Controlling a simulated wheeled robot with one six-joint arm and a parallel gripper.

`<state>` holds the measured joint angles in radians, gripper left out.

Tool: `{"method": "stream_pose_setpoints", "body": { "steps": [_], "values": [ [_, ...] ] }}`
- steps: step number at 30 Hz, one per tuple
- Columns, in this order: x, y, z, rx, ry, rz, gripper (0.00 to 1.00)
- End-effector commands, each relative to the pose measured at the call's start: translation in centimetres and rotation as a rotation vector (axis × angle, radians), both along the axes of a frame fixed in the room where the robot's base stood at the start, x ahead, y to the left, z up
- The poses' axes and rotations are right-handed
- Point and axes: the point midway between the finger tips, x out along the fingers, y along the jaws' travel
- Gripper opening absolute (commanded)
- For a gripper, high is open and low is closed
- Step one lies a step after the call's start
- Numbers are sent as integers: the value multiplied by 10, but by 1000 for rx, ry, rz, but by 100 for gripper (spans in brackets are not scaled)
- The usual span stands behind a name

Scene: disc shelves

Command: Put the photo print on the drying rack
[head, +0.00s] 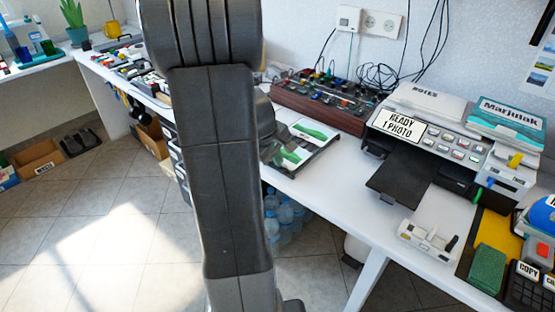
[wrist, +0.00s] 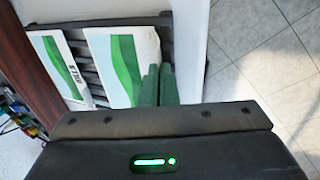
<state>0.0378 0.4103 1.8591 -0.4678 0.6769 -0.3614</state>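Two white-bordered prints with green hill shapes are at the rack. One, marked HILLS (wrist: 62,72), lies at the left in the wrist view. The photo print (wrist: 122,62) is beside it, under or against my gripper's fingers; it seems flat on the slats. My gripper (wrist: 158,70) has two green fingers close together at this print's right edge. I cannot tell whether they pinch it. In the head view my arm hides the fingers.
A printer (head: 440,140) marked READY 1 PHOTO stands to the right, its dark output tray (head: 400,182) empty. A wooden-sided control box (head: 320,100) with cables sits behind the rack. A white device (head: 428,240) and green block (head: 487,268) lie at the front right.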

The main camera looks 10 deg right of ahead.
Motion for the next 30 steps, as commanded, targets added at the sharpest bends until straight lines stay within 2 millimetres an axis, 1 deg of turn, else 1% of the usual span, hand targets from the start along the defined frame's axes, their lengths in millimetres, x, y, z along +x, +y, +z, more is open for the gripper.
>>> {"method": "stream_pose_setpoints", "body": {
  "steps": [3,6,7,9,10,20,23,26,30],
  "values": [
    [0,0,1,0,0,0,0],
    [0,0,-3,0,0,0,0],
    [0,0,-2,0,0,0,4],
    [0,0,-1,0,0,0,18],
    [0,0,-1,0,0,-1,22],
    [0,0,2,1,-1,-1,22],
    [-1,3,12,0,-4,0,22],
    [-5,9,30,1,-6,1,22],
    [-13,18,60,0,-6,2,22]
  ]
}}
